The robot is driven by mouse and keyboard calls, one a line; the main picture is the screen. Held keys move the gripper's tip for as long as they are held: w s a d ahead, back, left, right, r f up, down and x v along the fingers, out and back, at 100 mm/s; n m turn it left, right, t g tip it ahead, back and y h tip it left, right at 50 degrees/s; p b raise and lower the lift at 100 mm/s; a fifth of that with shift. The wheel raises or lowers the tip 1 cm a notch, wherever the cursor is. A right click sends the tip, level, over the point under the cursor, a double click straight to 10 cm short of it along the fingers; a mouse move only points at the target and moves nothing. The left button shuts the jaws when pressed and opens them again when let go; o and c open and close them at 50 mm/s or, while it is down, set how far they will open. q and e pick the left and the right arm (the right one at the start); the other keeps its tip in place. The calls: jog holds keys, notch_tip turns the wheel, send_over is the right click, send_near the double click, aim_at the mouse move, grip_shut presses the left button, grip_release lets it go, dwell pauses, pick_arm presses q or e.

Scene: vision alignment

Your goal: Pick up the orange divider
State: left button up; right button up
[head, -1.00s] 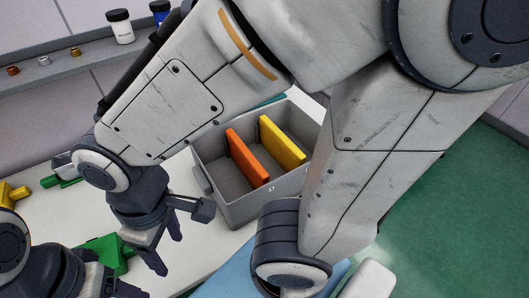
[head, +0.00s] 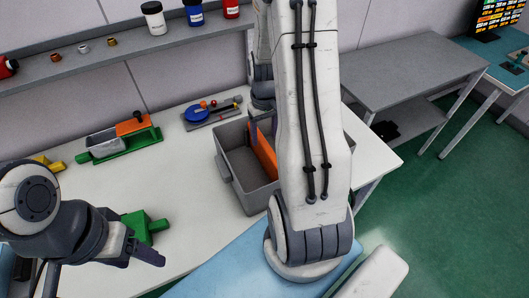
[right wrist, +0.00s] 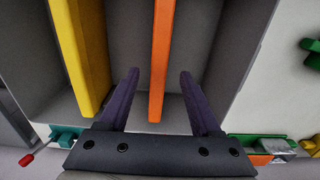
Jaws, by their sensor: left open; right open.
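The orange divider (head: 264,152) stands upright in the grey bin (head: 226,168), partly hidden by my right arm in the head view. In the right wrist view, my right gripper (right wrist: 159,76) is open, one finger on each side of the orange divider (right wrist: 161,45). Gaps show between the divider and both fingers. The yellow divider (right wrist: 82,50) stands to the left of the left finger in that view; in the head view my arm hides it. My left gripper (head: 125,255) is open and empty at the lower left of the head view, above the table.
A green block (head: 144,226) lies near my left gripper. A green fixture (head: 122,147) with grey and orange parts and a blue round part (head: 197,114) stand farther back on the white table (head: 185,175). A shelf (head: 95,58) with bottles runs along the wall.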

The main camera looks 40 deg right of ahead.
aim_at(265, 144)
notch_tip(265, 144, down, 2)
jog(key=shift+f, duration=0.25)
notch_tip(265, 144, down, 4)
jog(key=shift+s+r+p, duration=0.15)
jog(key=shift+p, duration=1.05)
jog(key=shift+f, duration=0.7)
grip_shut()
